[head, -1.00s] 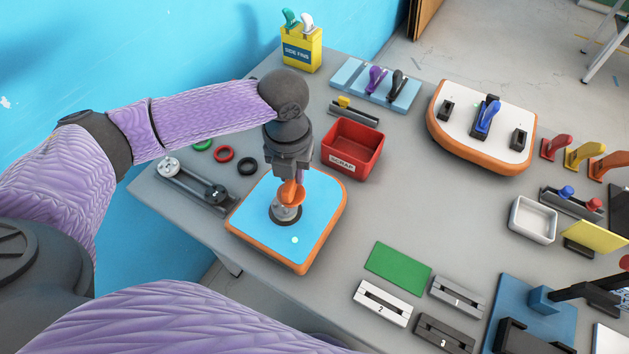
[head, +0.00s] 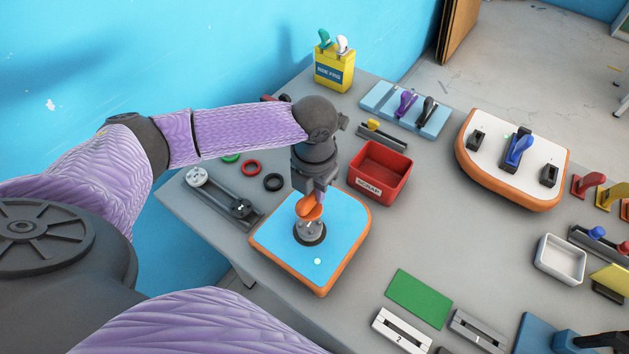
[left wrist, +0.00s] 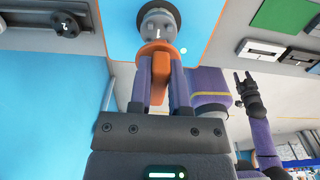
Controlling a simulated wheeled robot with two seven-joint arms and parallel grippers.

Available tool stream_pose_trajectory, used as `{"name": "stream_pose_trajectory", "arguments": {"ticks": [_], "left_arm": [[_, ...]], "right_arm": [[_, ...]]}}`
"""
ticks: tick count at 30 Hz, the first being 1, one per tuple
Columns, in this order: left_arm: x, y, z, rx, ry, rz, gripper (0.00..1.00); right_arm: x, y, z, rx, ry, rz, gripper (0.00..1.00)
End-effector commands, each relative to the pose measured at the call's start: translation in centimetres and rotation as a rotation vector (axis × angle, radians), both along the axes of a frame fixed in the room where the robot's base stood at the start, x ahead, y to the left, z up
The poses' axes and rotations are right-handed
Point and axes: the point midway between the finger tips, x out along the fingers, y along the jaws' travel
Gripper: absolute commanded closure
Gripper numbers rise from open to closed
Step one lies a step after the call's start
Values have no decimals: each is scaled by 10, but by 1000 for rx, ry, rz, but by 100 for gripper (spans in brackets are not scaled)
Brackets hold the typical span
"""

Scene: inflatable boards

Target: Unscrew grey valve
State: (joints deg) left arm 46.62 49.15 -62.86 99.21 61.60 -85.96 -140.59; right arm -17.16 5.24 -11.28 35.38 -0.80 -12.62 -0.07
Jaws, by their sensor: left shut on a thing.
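The grey valve (head: 311,231) sits in a dark ring on the blue-topped, orange-edged board (head: 345,215). In the left wrist view the valve (left wrist: 158,22) is at the top, just beyond my fingertips. My left gripper (head: 313,192) points down above it and is shut on an orange tool (head: 310,208). The tool's flared end faces the valve; I cannot tell whether they touch. In the left wrist view the tool (left wrist: 159,70) is between the two fingers. My right gripper (left wrist: 245,82) shows in that view, away to the right, its fingers apart and empty.
A red scrap bin (head: 380,172) stands just right of the board. Rings, such as a black one (head: 273,183), and a grey rack (head: 220,198) lie to the left. A green pad (head: 420,298) lies front right. A white board (head: 512,165) stands at the back right.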

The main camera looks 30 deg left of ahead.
Motion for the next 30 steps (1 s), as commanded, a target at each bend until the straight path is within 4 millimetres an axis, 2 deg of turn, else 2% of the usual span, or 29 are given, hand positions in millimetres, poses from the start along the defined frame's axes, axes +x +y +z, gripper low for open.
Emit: {"name": "stream_pose_trajectory", "arguments": {"ticks": [1,3,7,22,30], "left_arm": [[0,0,-11,-1,1,0,100],[0,0,-20,-1,2,0,100],[0,0,-28,-1,1,0,100],[0,0,-27,-1,0,0,100],[0,0,-26,0,0,0,100]], "right_arm": [[-1,0,-8,1,1,0,41],[-1,1,-13,1,2,1,41],[-2,1,-17,1,4,1,41],[-2,1,-16,1,6,1,41],[-2,0,-8,-1,5,2,41]]}}
